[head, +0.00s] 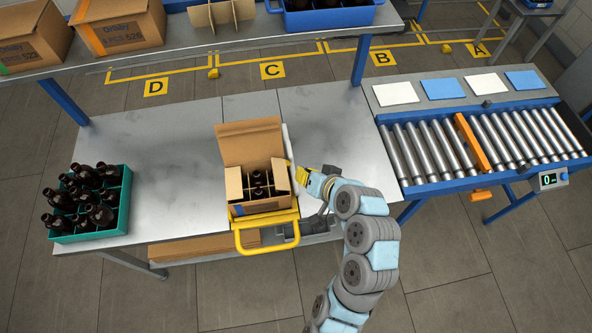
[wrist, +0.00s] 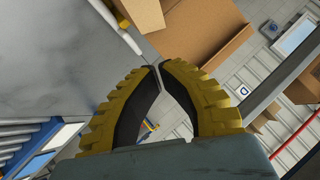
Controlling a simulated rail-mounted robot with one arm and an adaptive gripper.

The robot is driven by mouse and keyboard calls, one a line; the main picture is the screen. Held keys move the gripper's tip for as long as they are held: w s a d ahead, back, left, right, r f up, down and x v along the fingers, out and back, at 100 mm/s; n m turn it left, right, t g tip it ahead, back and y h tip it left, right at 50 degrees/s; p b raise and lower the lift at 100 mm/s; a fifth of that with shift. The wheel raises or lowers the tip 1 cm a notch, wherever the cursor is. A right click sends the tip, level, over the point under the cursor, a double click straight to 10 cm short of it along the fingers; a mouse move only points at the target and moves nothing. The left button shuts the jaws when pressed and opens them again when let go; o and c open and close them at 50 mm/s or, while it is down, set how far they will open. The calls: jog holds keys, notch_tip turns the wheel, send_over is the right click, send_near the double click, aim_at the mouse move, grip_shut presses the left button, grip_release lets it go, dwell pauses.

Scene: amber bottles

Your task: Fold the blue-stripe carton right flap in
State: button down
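The open carton (head: 265,205) stands on the steel table with dark bottles (head: 258,192) between its dividers. A small blue mark shows low on its front left. Its back flap (head: 250,142) stands tall; the left flap (head: 233,184) and right flap (head: 281,176) also appear raised. My gripper (head: 297,170), with yellow fingers, is just right of the right flap; I cannot tell whether it touches. In the wrist view the fingertips (wrist: 159,67) meet with nothing visible between them, and brown cardboard (wrist: 205,35) lies beyond them.
A yellow handle frame (head: 266,236) is at the carton's front. A teal crate of bottles (head: 122,205) stands at the table's left. A roller conveyor (head: 432,185) with an orange bar (head: 470,140) is on the right. The table left of the carton (head: 180,170) is clear.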

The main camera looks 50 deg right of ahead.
jog(key=p, duration=0.2)
send_near(277, 168)
jog(key=w+d, duration=0.2)
jog(key=w, duration=0.2)
jog(key=shift+w+a+f, duration=0.1)
jog(key=shift+a+f, duration=0.1)
jog(key=shift+f, duration=0.4)
jog(key=shift+w+a+f, duration=0.15)
jog(key=shift+a+f, duration=0.05)
jog(key=shift+f, duration=0.45)
jog(key=shift+w+a+f+p, duration=0.25)
jog(key=shift+f+p, duration=0.1)
jog(key=shift+f, duration=0.3)
